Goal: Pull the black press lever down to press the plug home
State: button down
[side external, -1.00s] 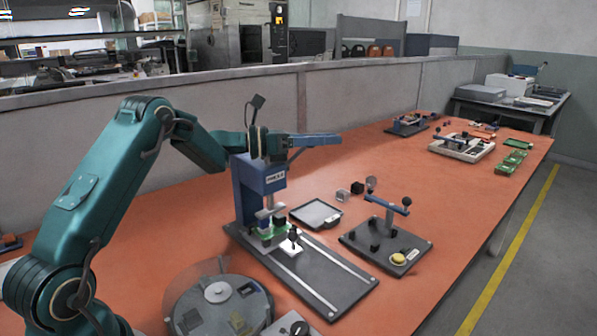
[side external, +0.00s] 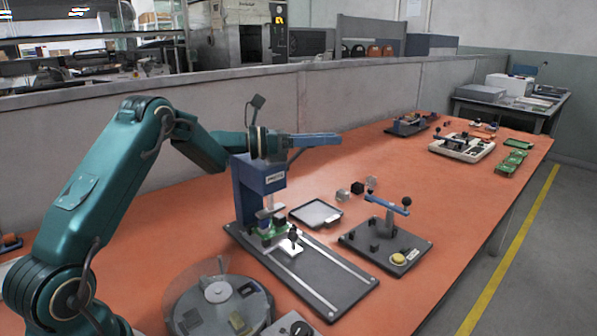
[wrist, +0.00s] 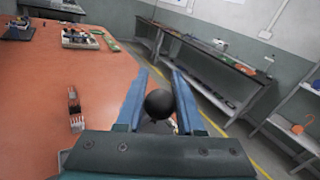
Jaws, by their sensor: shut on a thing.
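The blue press (side external: 247,195) stands upright on a dark base with pale rails. Its ram sits above a green board (side external: 271,236), but I cannot make out the plug or how far it is in. My gripper (side external: 340,139) is level, just above and right of the press head. In the wrist view, the black ball knob of the press lever (wrist: 159,103) sits between the two blue fingers of my gripper (wrist: 161,96), which are shut on it.
A grey tray (side external: 315,214), small blocks and a second fixture (side external: 373,249) with a yellow button lie to the right. A round grey device (side external: 220,308) is in front.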

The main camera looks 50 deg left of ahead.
jog(key=shift+f, duration=0.2)
notch_tip(320, 180, down, 14)
jog(key=d+m+g+y, duration=0.2)
jog(key=m+g+y, duration=0.1)
jog(key=m+y, duration=0.4)
jog(key=shift+d+m+g, duration=0.3)
jog(key=shift+m, duration=0.6)
jog(key=shift+a+f, duration=0.1)
jog(key=shift+a, duration=0.05)
jog(key=c, duration=0.5)
grip_release()
jog(key=shift+c, duration=0.2)
